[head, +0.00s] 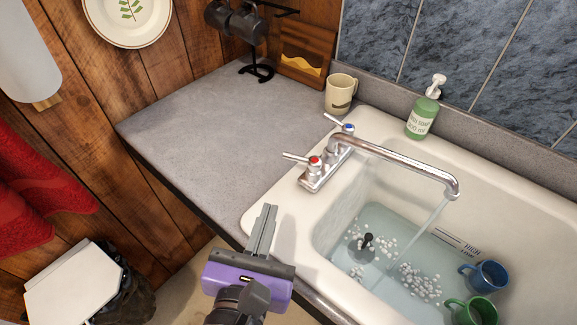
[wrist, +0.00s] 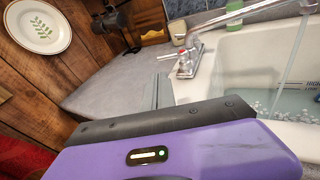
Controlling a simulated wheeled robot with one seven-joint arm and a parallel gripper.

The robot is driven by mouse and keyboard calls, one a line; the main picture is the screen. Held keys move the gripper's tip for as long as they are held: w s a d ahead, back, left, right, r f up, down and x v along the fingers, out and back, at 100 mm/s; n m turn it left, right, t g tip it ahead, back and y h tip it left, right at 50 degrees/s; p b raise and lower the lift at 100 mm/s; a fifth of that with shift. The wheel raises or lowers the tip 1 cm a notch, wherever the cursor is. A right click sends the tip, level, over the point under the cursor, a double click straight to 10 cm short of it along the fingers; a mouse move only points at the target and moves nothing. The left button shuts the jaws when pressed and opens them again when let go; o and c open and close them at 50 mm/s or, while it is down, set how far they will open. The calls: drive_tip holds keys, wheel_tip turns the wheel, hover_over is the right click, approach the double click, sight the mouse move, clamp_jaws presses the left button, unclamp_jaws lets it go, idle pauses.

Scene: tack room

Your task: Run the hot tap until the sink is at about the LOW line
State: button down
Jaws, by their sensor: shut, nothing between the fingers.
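The white sink (head: 520,215) holds shallow clear water (head: 400,250). A stream (head: 432,222) runs from the chrome spout (head: 400,160). The red-marked hot tap (head: 315,163) has its lever pointing left; it also shows in the wrist view (wrist: 184,62). The blue-marked cold tap (head: 348,128) stands behind it. The HIGH and LOW marks (head: 458,243) are on the sink's far wall; they also show at the wrist view's right edge (wrist: 310,87). The water surface lies near them, its exact level against LOW unclear. My gripper (head: 265,222) is shut and empty, left of the sink's front corner, apart from the taps.
A blue mug (head: 485,275), a green mug (head: 474,311), white pellets and a dark plug-like knob (head: 367,240) are in the sink. A soap bottle (head: 422,117) and cream mug (head: 340,93) stand behind the taps. The grey counter (head: 225,115) is mostly clear.

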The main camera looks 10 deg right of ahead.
drive_tip(key=n, duration=0.1)
approach(291, 158)
drive_tip(key=x, duration=0.7)
drive_tip(key=shift+s+p, duration=0.1)
drive_tip(key=shift+p, duration=0.3)
drive_tip(key=shift+h, duration=0.3)
